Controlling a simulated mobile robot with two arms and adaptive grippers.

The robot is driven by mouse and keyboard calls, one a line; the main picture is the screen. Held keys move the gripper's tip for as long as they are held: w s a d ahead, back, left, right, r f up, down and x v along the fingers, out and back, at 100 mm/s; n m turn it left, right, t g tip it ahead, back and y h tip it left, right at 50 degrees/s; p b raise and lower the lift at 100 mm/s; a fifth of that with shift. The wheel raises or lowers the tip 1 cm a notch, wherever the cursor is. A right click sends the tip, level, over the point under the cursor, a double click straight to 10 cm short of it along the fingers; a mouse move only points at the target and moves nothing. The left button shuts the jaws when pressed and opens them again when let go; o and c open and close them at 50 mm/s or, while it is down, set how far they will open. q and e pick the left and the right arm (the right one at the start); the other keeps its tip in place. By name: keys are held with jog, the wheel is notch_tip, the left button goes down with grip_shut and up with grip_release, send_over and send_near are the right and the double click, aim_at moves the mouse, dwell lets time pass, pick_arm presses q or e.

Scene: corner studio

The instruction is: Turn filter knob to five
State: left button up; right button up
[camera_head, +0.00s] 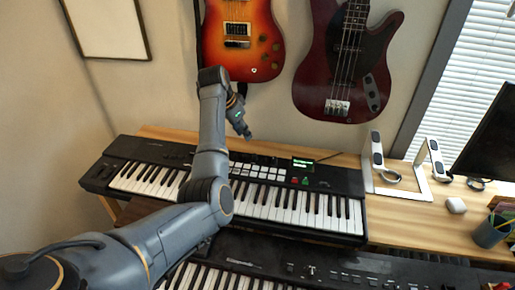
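A black upper keyboard (331,183) with a small lit green screen (303,163), pads and small controls on its top panel stands on the wooden desk. A second black keyboard (350,262) in front has small knobs and sliders on its panel. I cannot tell which control is the filter knob, and no number markings are readable. My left arm comes in from the lower left and covers part of both keyboards. My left gripper (243,126) is above the back edge of the upper keyboard, pointing down, apart from the panel. Its fingers are too small to judge. My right gripper is not in view.
Two guitars (236,42) (340,60) hang on the wall behind my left gripper. A white stand (407,185) is right of the upper keyboard. A white mouse (456,205), a pen cup (489,233) and a dark monitor (492,140) are farther right. Some desk between is bare.

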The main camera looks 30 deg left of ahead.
pick_arm(q)
send_near(254, 154)
jog(key=shift+w+d+f+p, duration=0.1)
jog(key=shift+d+f+p, duration=0.1)
jog(key=shift+f, duration=0.25)
jog(key=shift+d+f+p, duration=0.15)
jog(key=shift+f, duration=0.25)
jog(key=x, duration=0.5)
jog(key=shift+w+f+b, duration=0.15)
jog(key=shift+b, duration=0.15)
jog(key=shift+w+f, duration=0.2)
jog(key=shift+f, duration=0.25)
jog(key=shift+w+f, duration=0.1)
jog(key=shift+f, duration=0.1)
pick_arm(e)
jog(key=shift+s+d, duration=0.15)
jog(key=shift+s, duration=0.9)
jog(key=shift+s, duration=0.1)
pick_arm(q)
jog(key=shift+c, duration=0.6)
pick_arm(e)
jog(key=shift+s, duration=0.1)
pick_arm(q)
grip_shut()
